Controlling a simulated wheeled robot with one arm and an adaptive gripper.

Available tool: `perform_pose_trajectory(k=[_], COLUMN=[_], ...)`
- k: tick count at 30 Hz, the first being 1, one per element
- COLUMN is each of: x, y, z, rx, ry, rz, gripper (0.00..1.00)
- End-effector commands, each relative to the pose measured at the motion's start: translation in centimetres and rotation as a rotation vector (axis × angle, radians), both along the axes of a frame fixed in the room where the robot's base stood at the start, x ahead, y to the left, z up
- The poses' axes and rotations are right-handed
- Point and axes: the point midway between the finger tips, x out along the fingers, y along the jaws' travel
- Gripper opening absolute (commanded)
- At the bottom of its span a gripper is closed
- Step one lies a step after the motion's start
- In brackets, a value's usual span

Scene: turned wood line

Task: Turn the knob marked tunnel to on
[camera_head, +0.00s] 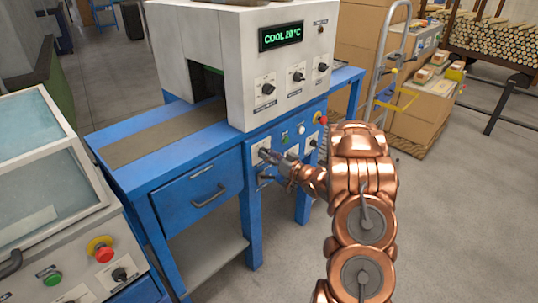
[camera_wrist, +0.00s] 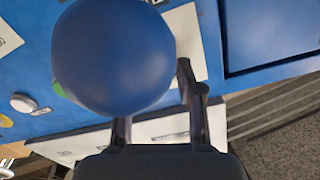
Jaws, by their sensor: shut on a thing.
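My gripper (camera_head: 276,160) reaches to the front panel (camera_head: 257,137) of the blue machine, at a white plate on its left part. In the wrist view my gripper (camera_wrist: 160,95) has its two fingers close to a white plate (camera_wrist: 187,35). A large blue ball (camera_wrist: 113,57) stands nearer the camera and covers the left fingertip. My gripper is shut on a panel knob, which is mostly hidden by the ball and the fingers. The plate markings are too small or covered to read, so I cannot tell the knob's setting or which plate says tunnel.
Above, a grey housing has black knobs (camera_head: 268,89) and a display (camera_head: 281,37) reading "COOL 20 °C". A red button (camera_head: 320,118) sits at the panel's right end. A drawer (camera_head: 200,190) is left of my gripper.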

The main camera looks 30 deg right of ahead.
Motion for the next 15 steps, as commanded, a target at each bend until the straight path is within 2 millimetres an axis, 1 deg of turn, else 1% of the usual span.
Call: perform_pose_trajectory(k=[1,5,6,12,13,15], x=[0.08,0.08,0.08,0.04,0.04,0.03], y=[-0.13,-0.14,-0.14,-0.09,-0.09,-0.07], z=[0.28,0.29,0.3,0.18,0.17,0.13], rx=[-0.001,-0.001,-0.002,-0.001,-0.001,0.0], ry=[-0.006,-0.006,-0.006,-0.004,-0.003,-0.003], rz=[-0.003,-0.003,-0.003,-0.002,-0.002,-0.002], gripper=[0.02,0.02,0.38,0.59,0.61,0.61])
